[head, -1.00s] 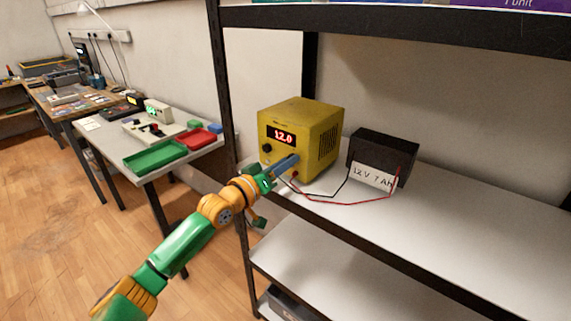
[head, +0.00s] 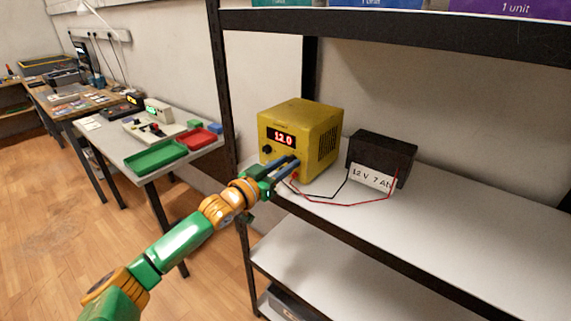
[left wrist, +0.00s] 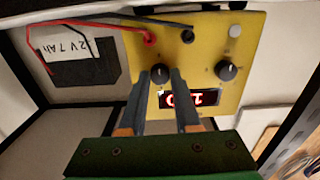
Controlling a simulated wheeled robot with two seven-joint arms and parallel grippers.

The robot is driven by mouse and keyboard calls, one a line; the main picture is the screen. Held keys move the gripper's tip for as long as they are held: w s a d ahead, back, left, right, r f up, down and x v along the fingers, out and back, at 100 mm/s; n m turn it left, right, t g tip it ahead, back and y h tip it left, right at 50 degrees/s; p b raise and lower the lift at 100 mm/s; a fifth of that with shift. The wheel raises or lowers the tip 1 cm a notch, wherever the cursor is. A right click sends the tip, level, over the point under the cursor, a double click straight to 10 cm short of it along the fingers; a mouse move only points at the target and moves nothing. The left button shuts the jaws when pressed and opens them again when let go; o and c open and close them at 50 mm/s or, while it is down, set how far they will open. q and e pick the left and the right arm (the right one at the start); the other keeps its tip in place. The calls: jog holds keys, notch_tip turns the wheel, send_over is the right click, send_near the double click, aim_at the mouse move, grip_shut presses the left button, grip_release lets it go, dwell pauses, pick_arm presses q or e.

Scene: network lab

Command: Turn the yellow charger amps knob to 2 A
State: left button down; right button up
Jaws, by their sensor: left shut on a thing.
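My left gripper (head: 293,162) is at the charger's front panel. That knob is hidden by the fingers in the head view. The knob labels are too small to read. My right gripper is not in view.
A black 12 V 7 Ah battery (head: 381,158) stands right of the charger, joined to it by red and black leads (head: 335,202) lying on the shelf (head: 452,228). A dark rack post (head: 226,110) rises left of the charger. The shelf's right side is clear.

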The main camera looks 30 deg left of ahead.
pick_arm(q)
jog(key=shift+f, duration=0.2)
jog(key=c, duration=0.6)
grip_release()
jog(key=shift+r, duration=0.15)
jog(key=s, duration=0.7)
jog(key=shift+a+b, duration=0.3)
